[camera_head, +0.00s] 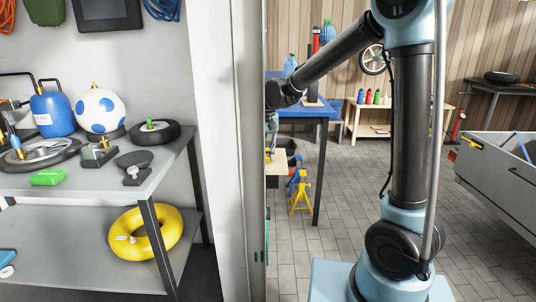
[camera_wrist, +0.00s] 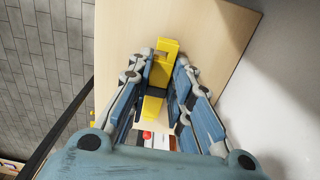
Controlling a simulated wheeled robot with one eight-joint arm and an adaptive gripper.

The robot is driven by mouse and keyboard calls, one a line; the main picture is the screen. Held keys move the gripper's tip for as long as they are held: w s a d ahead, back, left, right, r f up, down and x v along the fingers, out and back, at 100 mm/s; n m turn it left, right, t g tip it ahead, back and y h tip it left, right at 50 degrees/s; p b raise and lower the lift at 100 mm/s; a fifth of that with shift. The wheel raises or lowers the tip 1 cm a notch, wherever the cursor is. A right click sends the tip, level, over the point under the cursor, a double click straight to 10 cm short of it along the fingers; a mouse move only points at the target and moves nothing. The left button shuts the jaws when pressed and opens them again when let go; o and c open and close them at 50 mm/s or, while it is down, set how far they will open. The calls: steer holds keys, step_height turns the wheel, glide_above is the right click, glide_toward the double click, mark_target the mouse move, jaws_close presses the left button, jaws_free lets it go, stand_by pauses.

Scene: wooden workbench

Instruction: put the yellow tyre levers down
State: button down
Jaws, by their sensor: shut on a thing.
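The yellow tyre levers (camera_wrist: 164,66) show in the wrist view as a yellow block between the fingers of my gripper (camera_wrist: 164,85). My gripper is shut on them, with a finger on each side. A second yellow part shows lower down between the fingers. The pale wooden workbench top (camera_wrist: 125,40) lies beyond the levers; I cannot tell whether they touch it. In the head view my gripper (camera_head: 272,122) is mostly hidden by the white wall edge, above a sliver of the wooden top (camera_head: 276,162). The levers cannot be made out there.
The white wall edge (camera_head: 234,150) stands between the grey shelf (camera_head: 170,160) and the workbench. A blue table (camera_head: 300,111) and yellow stand (camera_head: 301,190) are behind. In the wrist view, a pale wall (camera_wrist: 275,100) is right of the wooden top. Bare wood lies around the levers.

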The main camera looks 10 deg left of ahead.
steer(key=shift+a+f, duration=0.1)
steer(key=shift+f, duration=0.05)
steer(key=c, duration=1.4)
jaws_free()
steer(key=shift+f, duration=0.1)
steer(key=shift+c, duration=0.2)
